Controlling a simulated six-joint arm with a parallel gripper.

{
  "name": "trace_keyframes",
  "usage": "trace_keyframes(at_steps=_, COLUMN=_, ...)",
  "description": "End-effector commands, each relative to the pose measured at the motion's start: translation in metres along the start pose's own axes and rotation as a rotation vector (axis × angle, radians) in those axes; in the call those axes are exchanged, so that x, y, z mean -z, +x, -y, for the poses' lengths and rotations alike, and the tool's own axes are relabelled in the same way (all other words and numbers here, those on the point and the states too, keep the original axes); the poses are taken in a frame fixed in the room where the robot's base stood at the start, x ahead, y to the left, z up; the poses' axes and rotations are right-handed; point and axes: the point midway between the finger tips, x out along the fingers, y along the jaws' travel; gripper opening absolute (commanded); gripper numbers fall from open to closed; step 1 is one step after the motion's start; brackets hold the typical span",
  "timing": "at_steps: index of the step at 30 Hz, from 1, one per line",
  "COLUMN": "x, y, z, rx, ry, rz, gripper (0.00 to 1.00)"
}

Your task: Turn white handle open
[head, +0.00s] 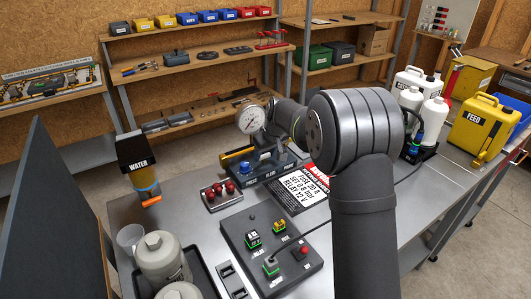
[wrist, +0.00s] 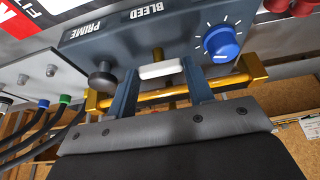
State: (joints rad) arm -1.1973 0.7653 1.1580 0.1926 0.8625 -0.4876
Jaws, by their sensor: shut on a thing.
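The white handle (wrist: 160,70) is a short, rounded bar on a brass stem at the edge of a dark blue-grey panel (wrist: 175,38). It lies crosswise in the wrist view, below the BLEED label. My gripper (wrist: 160,71) is shut on it, with one finger at each end of the bar.
A blue dial (wrist: 222,43) and a black knob (wrist: 102,77) flank the handle closely. A brass pipe (wrist: 155,94) runs along the panel beside the fingers.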

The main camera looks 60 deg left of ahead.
Motion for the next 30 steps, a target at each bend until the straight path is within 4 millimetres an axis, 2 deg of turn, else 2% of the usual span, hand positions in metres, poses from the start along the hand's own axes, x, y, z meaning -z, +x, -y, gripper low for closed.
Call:
trace_keyframes(at_steps=1, x=0.0, y=0.0, z=0.0, rx=-0.001, ry=-0.002, rz=-0.001, gripper=0.49)
trace_keyframes(at_steps=4, x=0.0, y=0.0, z=0.0, rx=-0.001, ry=-0.002, rz=-0.001, gripper=0.69)
trace_keyframes(at_steps=13, x=0.0, y=-0.001, z=0.0, rx=-0.001, ry=-0.001, rz=-0.001, gripper=0.69)
trace_keyframes(at_steps=17, x=0.001, y=-0.011, z=0.0, rx=-0.002, ry=-0.001, rz=-0.003, gripper=0.69)
trace_keyframes(at_steps=20, x=0.001, y=-0.029, z=-0.001, rx=-0.002, ry=-0.001, rz=-0.004, gripper=0.69)
trace_keyframes(at_steps=30, x=0.001, y=-0.112, z=0.0, rx=-0.002, ry=-0.001, rz=-0.004, gripper=0.69)
